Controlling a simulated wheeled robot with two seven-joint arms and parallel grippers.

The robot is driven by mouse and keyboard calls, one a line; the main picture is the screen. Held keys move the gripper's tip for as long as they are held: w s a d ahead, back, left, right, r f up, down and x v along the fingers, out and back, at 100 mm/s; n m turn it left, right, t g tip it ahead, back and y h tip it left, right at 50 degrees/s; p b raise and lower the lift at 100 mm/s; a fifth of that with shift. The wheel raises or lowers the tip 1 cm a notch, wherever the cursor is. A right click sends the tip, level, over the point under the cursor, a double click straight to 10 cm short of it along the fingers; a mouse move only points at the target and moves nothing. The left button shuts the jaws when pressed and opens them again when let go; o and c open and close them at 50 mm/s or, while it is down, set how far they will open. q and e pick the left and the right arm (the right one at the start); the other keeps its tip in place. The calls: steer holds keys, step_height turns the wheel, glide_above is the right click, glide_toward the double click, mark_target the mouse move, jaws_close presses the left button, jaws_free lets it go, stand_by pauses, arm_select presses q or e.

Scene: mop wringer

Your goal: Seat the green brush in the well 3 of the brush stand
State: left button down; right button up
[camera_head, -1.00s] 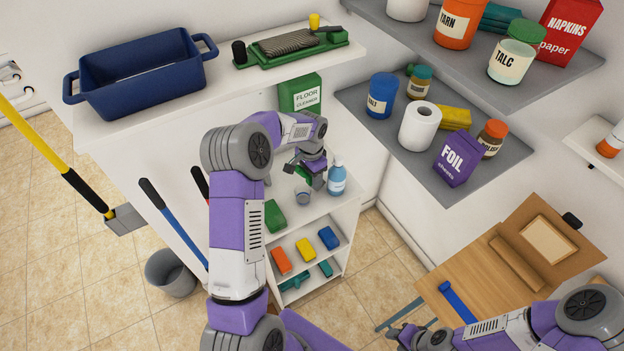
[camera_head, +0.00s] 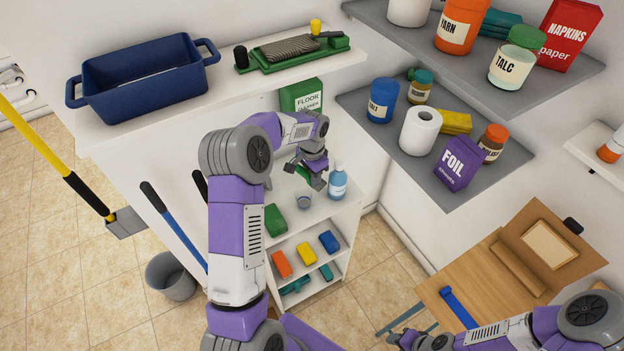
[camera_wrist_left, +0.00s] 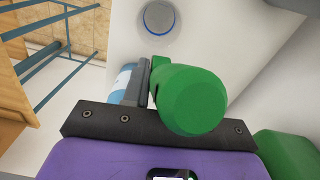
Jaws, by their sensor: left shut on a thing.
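My left gripper (camera_head: 308,178) is shut on the green brush (camera_wrist_left: 194,100), above the top of a white shelf unit (camera_head: 321,208). In the left wrist view the brush is a thick green cylinder with one end facing the camera; its far end is hidden. A small grey cup with a blue rim (camera_wrist_left: 158,17) stands on the white top, apart from the brush; it also shows in the head view (camera_head: 303,200). I cannot surely make out the brush stand or its well 3. My right gripper (camera_head: 402,337) is low at the right; its jaws are unclear.
A blue bottle (camera_head: 338,182) stands close right of the left gripper. A green block (camera_head: 275,219) lies on the same top. A green tray (camera_head: 292,53) with black and yellow posts is on the high shelf, beside a blue tub (camera_head: 142,80). Mop handles stand left.

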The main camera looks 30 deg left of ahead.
arm_select(q)
step_height(320, 180, up, 5)
steer(key=shift+r, duration=0.2)
steer(key=s+a, duration=0.4)
steer(key=s, duration=0.4)
steer(key=s+a, duration=0.3)
steer(key=s, duration=0.5)
steer(key=shift+s+a+f+b, duration=0.15)
steer(key=shift+a+b, duration=0.25)
steer(key=shift+b, duration=0.05)
steer(key=shift+s, duration=0.1)
